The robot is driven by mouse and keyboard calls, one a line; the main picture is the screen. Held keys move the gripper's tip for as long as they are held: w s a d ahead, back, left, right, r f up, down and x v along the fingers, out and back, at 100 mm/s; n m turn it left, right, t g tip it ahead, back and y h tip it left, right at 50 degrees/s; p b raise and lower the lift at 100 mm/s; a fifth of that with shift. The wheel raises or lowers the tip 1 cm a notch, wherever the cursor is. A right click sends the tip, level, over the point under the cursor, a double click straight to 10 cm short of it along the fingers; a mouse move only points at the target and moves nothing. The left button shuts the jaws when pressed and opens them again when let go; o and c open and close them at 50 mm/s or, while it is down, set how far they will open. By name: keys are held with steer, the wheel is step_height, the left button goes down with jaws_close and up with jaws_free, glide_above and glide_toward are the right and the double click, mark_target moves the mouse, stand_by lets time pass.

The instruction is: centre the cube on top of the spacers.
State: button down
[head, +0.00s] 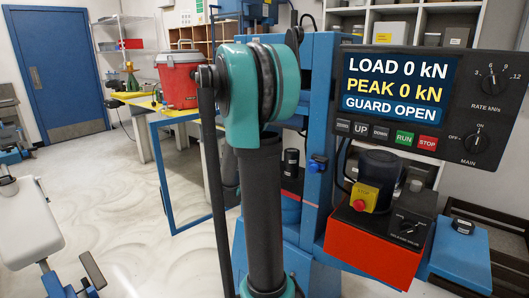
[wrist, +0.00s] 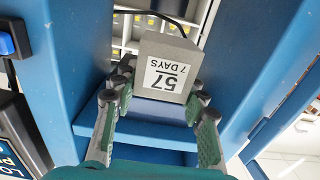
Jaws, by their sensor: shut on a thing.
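In the wrist view a grey cube (wrist: 170,47) with a white label reading "57 7 DAYS", upside down in the picture, is between the fingers of my gripper (wrist: 163,88). The gripper is shut on the cube, one finger at each side. The cube is inside the blue frame of the press (wrist: 265,60). A blue-grey flat surface (wrist: 160,111) shows just below it in the picture. I cannot make out the spacers, nor whether the cube touches anything beneath. In the head view my arm hides the gripper and cube.
The press's blue column (head: 322,110) stands close to my arm. Its control panel (head: 440,110) reads load 0 kN, peak 0 kN, guard open. A red cooler (head: 180,80) stands on a yellow-topped table at left. The floor (head: 130,215) at left is mostly open.

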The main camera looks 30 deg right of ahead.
steer(key=shift+x, duration=8.55)
steer(key=shift+f, duration=0.35)
steer(key=shift+a+f, duration=0.1)
steer(key=shift+f, duration=0.3)
steer(key=c, duration=0.8)
jaws_free()
steer(key=shift+a, duration=0.1)
steer(key=shift+v, duration=3.95)
